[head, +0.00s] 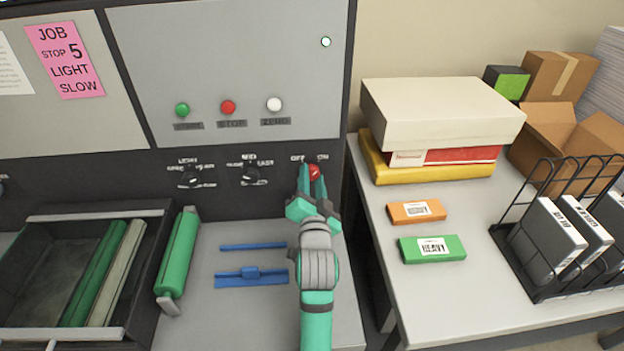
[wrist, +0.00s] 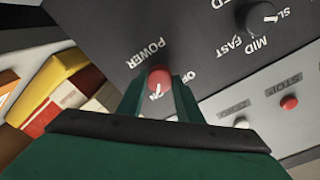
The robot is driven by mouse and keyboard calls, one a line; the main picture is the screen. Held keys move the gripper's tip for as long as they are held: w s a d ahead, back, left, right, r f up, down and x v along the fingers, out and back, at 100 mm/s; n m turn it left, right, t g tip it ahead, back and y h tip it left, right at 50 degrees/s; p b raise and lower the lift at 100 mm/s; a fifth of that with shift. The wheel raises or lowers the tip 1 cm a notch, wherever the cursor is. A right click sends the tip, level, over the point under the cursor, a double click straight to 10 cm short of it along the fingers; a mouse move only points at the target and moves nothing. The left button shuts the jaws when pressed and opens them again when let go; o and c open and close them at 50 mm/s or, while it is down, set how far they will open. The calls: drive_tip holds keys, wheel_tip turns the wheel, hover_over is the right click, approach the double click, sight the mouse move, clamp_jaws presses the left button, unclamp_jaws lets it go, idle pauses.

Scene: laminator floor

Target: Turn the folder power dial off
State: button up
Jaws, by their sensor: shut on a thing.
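The folder power dial is a red knob (head: 314,172) at the right end of the black control strip, with OFF and ON printed above it in the head view. In the wrist view the red dial (wrist: 159,79) has the word POWER beside it and a white pointer mark on its face. My gripper (head: 312,182) reaches up to the strip, its green fingers on either side of the dial. In the wrist view my gripper (wrist: 157,98) is shut on the dial. The fingers hide part of the dial and its labels.
Two black dials (head: 251,175) (head: 191,179) sit left on the same strip. Above are green, red and white buttons (head: 228,107). A green roller (head: 178,252) and blue parts (head: 251,276) lie on the ledge below. A side table (head: 380,215) with boxes stands right.

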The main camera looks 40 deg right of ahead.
drive_tip(key=n, duration=0.4)
drive_tip(key=shift+f, duration=0.1)
drive_tip(key=n, duration=0.4)
drive_tip(key=shift+n, duration=0.4)
drive_tip(key=n, duration=0.4)
drive_tip(key=shift+n+t, duration=0.3)
drive_tip(key=shift+t, duration=0.1)
drive_tip(key=shift+n+y, duration=0.4)
drive_tip(key=shift+n, duration=2)
drive_tip(key=o, duration=1)
drive_tip(key=shift+o, duration=0.2)
